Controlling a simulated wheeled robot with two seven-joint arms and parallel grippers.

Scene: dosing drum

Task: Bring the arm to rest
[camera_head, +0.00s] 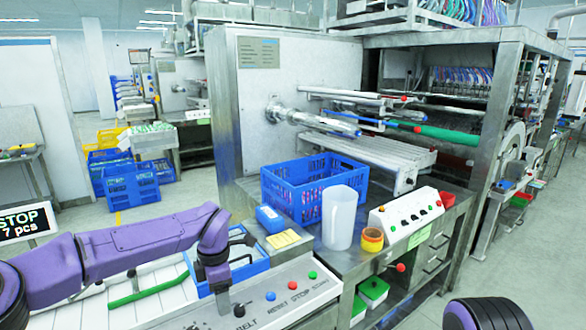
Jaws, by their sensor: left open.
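My left arm, purple with black joints, comes in from the left. It bends down at the wrist. My left gripper (221,287) is dark and points down over the grey control panel (290,298) at the front. It is open, and I see nothing held in it. Its tips are small and partly merge with the dark knobs of the panel, so I cannot tell whether they touch it. A purple and black part of my other arm shows at the bottom right edge; my right gripper is out of view.
A blue crate (290,205), a white jug (338,218) and a white button box (408,215) stand on the metal bench behind the panel. A blue tray (243,271) lies beside my wrist. A lit stop sign (25,222) stands at the left.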

